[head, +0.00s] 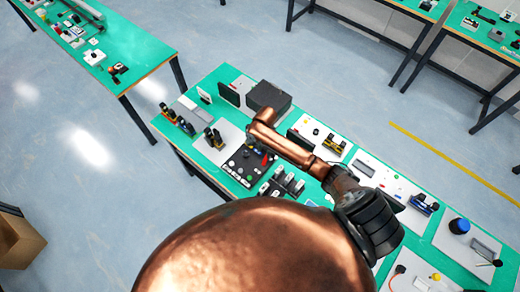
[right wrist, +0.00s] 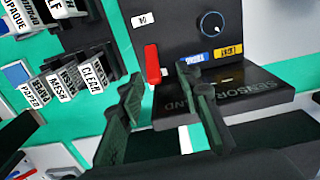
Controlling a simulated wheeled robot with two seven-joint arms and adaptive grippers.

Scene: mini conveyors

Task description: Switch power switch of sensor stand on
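The sensor stand (right wrist: 181,35) is a black panel with lettering on its front ledge. Its red power switch (right wrist: 152,64) stands up from the panel, close to a small white label (right wrist: 142,18). A round knob (right wrist: 211,22) sits to its right. In the head view the red switch (head: 265,160) shows on the dark panel. My right gripper (right wrist: 165,82) is open and empty. Its fingertips are on either side of the switch's lower end in the right wrist view; I cannot tell whether they touch it. My left gripper is not in view.
Labelled sample holders (right wrist: 72,80) stand left of the stand in the right wrist view. A dark box (head: 268,96) stands behind on the green table (head: 222,78). Other stations line the table to the right. Other tables stand farther back.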

